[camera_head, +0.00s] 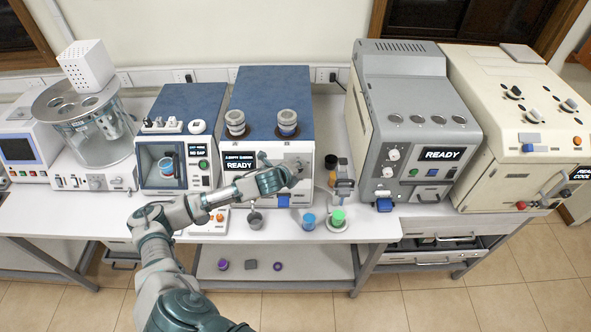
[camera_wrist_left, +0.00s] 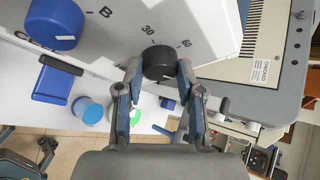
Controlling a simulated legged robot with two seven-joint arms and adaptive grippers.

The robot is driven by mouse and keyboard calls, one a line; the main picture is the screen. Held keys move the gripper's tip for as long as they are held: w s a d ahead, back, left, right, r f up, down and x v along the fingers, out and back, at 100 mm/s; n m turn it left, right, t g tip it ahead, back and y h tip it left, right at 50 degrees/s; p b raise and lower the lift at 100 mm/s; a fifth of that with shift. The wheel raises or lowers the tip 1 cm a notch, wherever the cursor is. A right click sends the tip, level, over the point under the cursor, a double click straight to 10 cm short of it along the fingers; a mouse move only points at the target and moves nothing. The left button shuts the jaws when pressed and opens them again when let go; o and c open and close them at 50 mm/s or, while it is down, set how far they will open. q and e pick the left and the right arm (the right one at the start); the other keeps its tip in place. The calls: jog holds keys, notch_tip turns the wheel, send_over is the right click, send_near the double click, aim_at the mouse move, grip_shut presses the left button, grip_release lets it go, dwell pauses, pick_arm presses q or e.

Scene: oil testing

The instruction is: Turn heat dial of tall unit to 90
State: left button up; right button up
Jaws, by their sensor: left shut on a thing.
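The tall unit (camera_head: 268,100) has a blue top, a white front and a display reading READY. My left gripper (camera_head: 294,174) reaches its front from the left and is at the right part of the panel, hiding the heat dial in the head view. In the left wrist view the black heat dial (camera_wrist_left: 159,62) sits on the white panel beside the printed marks 30 and 60. The fingers of my left gripper (camera_wrist_left: 159,78) are shut on the dial from both sides. The dial's pointer cannot be made out. My right gripper is not in view.
A blue knob (camera_wrist_left: 55,22) and a blue lever (camera_wrist_left: 57,84) are on the same panel. A blue cup (camera_head: 309,222) and a green-topped container (camera_head: 337,217) stand on the bench below. A grey unit (camera_head: 418,120) stands to the right. The lower shelf holds small items.

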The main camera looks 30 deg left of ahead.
pick_arm(q)
jog(key=o, duration=1)
jog(key=shift+s+d+f, duration=0.1)
jog(key=shift+f, duration=0.25)
jog(key=shift+o, duration=0.7)
jog(key=shift+r, duration=0.1)
jog(key=shift+s+r, duration=0.15)
jog(key=shift+r, duration=0.15)
jog(key=v, duration=1.1)
